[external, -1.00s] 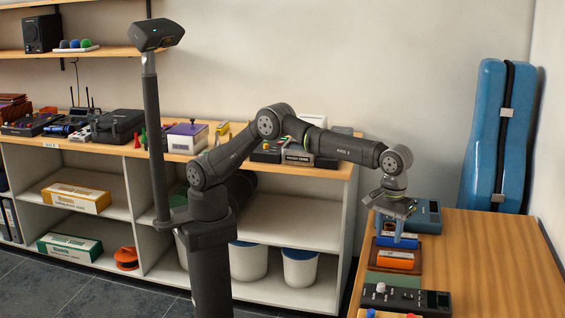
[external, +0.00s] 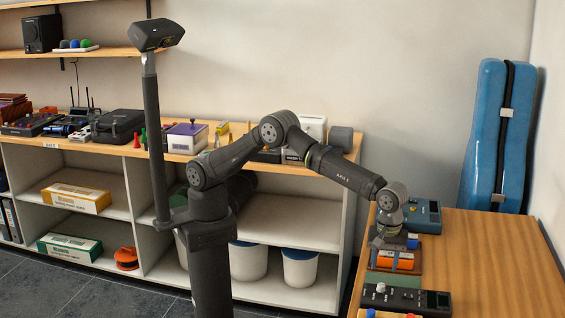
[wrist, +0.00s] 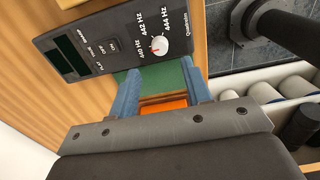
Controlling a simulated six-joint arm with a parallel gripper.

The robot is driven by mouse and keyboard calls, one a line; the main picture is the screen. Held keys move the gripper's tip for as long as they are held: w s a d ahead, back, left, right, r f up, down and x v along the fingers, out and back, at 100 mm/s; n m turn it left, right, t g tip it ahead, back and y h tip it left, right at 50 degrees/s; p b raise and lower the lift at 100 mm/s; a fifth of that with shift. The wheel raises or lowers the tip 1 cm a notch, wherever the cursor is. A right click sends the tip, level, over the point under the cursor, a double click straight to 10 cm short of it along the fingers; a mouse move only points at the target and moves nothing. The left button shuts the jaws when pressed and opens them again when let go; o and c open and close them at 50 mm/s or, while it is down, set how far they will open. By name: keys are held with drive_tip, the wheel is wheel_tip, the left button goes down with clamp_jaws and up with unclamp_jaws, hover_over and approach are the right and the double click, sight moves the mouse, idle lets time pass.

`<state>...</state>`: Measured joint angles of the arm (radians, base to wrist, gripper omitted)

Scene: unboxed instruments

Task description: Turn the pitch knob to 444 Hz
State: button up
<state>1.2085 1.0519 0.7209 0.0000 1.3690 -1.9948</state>
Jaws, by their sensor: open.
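The pitch knob (wrist: 159,45) is a small white dial on a dark tuner (wrist: 88,42) marked "Quadram". Labels 440 Hz, 442 Hz and 444 Hz surround it. A small red mark shows on the knob's left side; its exact setting is hard to read. In the external view the tuner (external: 432,300) lies on the wooden table at the lower right, its knob (external: 380,288) upright. My gripper (wrist: 158,70) is open, its blue fingers apart and nothing held. The knob is beyond the fingertips in the wrist view. In the external view my gripper (external: 388,243) is over an orange block.
The orange block (external: 392,260) sits on a brown base, showing between my fingers in the wrist view. A green mat (wrist: 168,80) lies between it and the tuner. A blue device (external: 424,216) is behind. The table's right side (external: 490,265) is clear.

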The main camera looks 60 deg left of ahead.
sight(381, 284)
wheel_tip(381, 284, down, 7)
drive_tip(key=shift+f, duration=0.1)
idle(0.3)
clamp_jaws()
